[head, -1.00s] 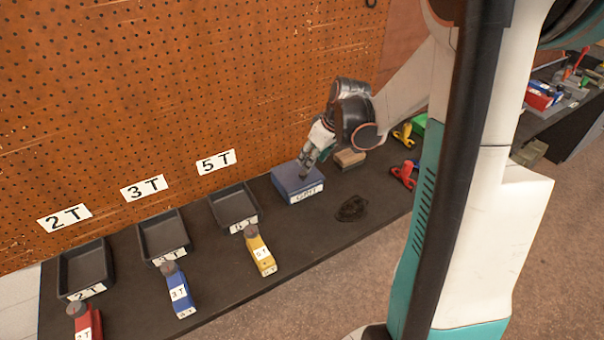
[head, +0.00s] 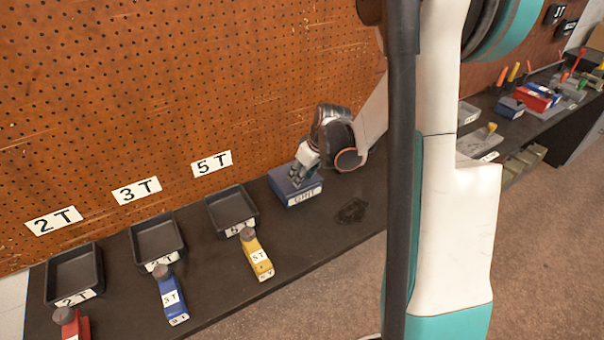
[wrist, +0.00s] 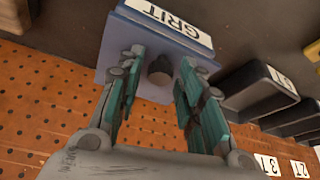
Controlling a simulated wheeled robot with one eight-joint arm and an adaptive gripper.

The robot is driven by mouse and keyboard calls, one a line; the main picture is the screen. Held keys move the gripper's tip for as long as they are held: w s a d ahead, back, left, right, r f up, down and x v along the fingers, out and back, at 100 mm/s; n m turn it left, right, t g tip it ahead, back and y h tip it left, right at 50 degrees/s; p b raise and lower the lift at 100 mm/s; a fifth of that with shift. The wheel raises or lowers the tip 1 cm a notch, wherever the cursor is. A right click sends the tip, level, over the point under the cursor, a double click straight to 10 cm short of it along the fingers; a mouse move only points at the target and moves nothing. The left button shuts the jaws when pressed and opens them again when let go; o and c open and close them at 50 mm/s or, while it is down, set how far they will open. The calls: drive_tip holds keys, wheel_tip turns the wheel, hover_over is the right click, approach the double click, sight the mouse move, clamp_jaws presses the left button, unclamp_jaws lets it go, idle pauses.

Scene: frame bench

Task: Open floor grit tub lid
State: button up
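The grit tub (head: 302,198) is a blue box with a white GRIT label on its front, standing on the dark bench. Its lid (wrist: 112,60) looks closed, with a dark round knob (wrist: 160,68) on top. My gripper (head: 296,178) points down over the lid. In the wrist view my gripper (wrist: 158,75) is open, with its teal-padded fingers on either side of the knob. A gap shows between each finger and the knob. In the head view the fingers hide the knob.
Black trays (head: 232,212) marked 2T, 3T and 5T stand to the left, with red, blue (head: 171,297) and yellow (head: 257,255) labelled pieces before them. A dark patch (head: 352,211) lies right of the tub. The pegboard (head: 200,90) rises close behind.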

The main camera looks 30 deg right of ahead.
clamp_jaws()
drive_tip(key=shift+r, duration=0.1)
drive_tip(key=shift+w+r+g+p, duration=0.4)
drive_tip(key=shift+r+g+p, duration=0.2)
drive_tip(key=shift+r+p, duration=0.15)
drive_tip(key=w+r+g+p, duration=0.1)
drive_tip(key=w+r+p, duration=0.1)
drive_tip(key=shift+w+r+g, duration=0.1)
drive_tip(key=shift+r+g, duration=0.3)
drive_tip(key=shift+w+r+p, duration=0.4)
drive_tip(key=shift+w+r, duration=0.05)
drive_tip(key=shift+w, duration=0.85)
drive_tip(key=shift+w+r+p, duration=0.45)
drive_tip(key=shift+w, duration=0.85)
drive_tip(key=shift+w+r+p, duration=0.4)
drive_tip(key=shift+w+r, duration=0.05)
drive_tip(key=shift+w, duration=0.85)
drive_tip(key=shift+d, duration=0.1)
